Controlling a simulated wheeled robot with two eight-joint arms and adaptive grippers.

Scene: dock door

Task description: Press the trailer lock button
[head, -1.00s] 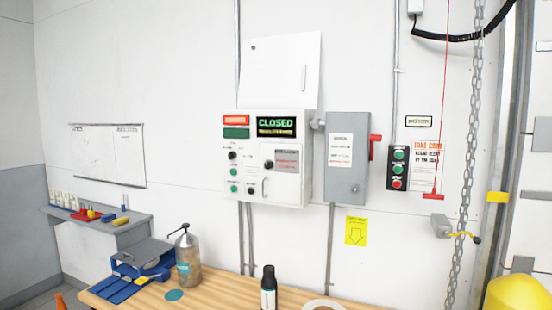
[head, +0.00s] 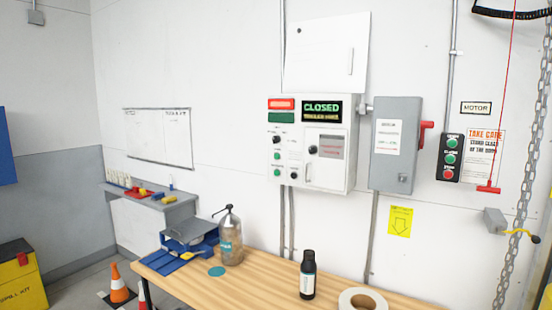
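A white control panel (head: 312,142) is fixed to the wall right of centre. It has a lit red lamp (head: 281,104), a dark green lamp (head: 281,118) below it, and a display (head: 322,111) reading CLOSED with a smaller line beneath. Several small black knobs and green buttons sit on its lower left, including a green button (head: 277,156); their labels are too small to read, so I cannot tell which is the trailer lock button. Neither of my grippers is in view.
A wooden bench (head: 272,278) below the panel holds a pump can (head: 231,246), a black bottle (head: 308,274) and a tape roll (head: 362,300). Right of the panel are a grey switch box (head: 394,150) and a three-button station (head: 449,158). A traffic cone (head: 118,284) stands left.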

